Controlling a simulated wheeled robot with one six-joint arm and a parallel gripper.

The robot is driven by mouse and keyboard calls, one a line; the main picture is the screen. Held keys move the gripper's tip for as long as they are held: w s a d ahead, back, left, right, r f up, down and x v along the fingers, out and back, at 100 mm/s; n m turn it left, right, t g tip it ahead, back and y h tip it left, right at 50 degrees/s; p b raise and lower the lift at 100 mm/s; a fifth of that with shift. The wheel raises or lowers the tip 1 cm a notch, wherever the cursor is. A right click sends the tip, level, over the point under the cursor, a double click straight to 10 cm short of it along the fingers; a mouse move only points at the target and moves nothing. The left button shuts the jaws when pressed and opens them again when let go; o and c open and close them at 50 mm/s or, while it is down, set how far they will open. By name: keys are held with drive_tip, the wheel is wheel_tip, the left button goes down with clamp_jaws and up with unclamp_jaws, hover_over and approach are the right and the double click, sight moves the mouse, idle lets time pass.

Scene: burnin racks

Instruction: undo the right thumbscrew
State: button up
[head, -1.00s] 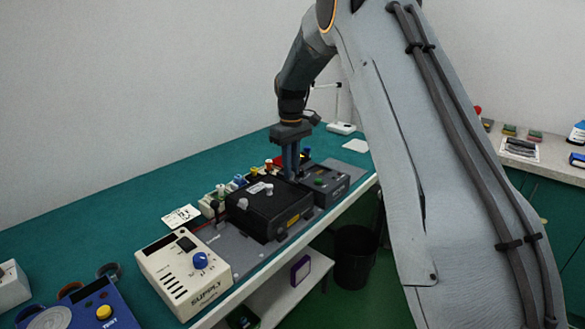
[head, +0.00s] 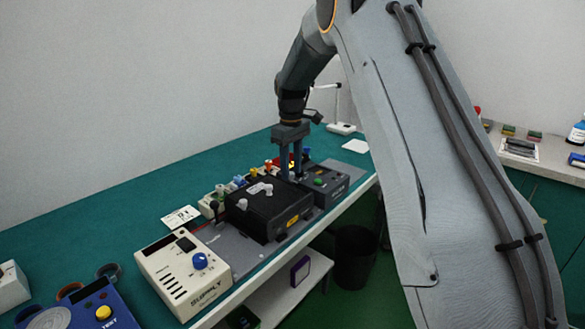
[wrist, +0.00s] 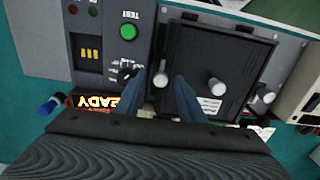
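A black box (head: 268,207) sits on the bench with a pale knob (head: 268,189) in the middle of its lid. The left thumbscrew (head: 243,204) is pale and stands at its left edge. The right thumbscrew shows at the box's other edge in the wrist view (wrist: 160,79), toward the left of that picture; in the head view I cannot make it out behind the fingers. My gripper (head: 291,176) points down over the box's right edge. Its fingers are apart and empty. In the wrist view their tips (wrist: 170,92) are close to the right thumbscrew; contact cannot be told.
A grey test panel with a green button (head: 319,182) stands close on the right of the box. A cream supply unit (head: 184,270) stands at the left. Several small colored connectors line the back. A blue tester (head: 85,308) is nearer me.

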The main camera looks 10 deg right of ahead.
sight(291, 173)
drive_tip(key=shift+r+b, duration=1.05)
drive_tip(key=shift+r, duration=2.85)
drive_tip(key=s+f+m, duration=0.2)
drive_tip(key=s+f, duration=0.2)
drive_tip(key=s, duration=0.8)
drive_tip(key=s+f+m, duration=0.3)
drive_tip(key=s+f, duration=0.1)
drive_tip(key=s, duration=0.8)
drive_tip(key=s+f+m, duration=0.2)
drive_tip(key=s+f, duration=0.2)
drive_tip(key=s, duration=0.8)
drive_tip(key=shift+s+d+f+t, duration=0.15)
drive_tip(key=shift+d+f+t, duration=0.2)
drive_tip(key=shift+f+t, duration=0.05)
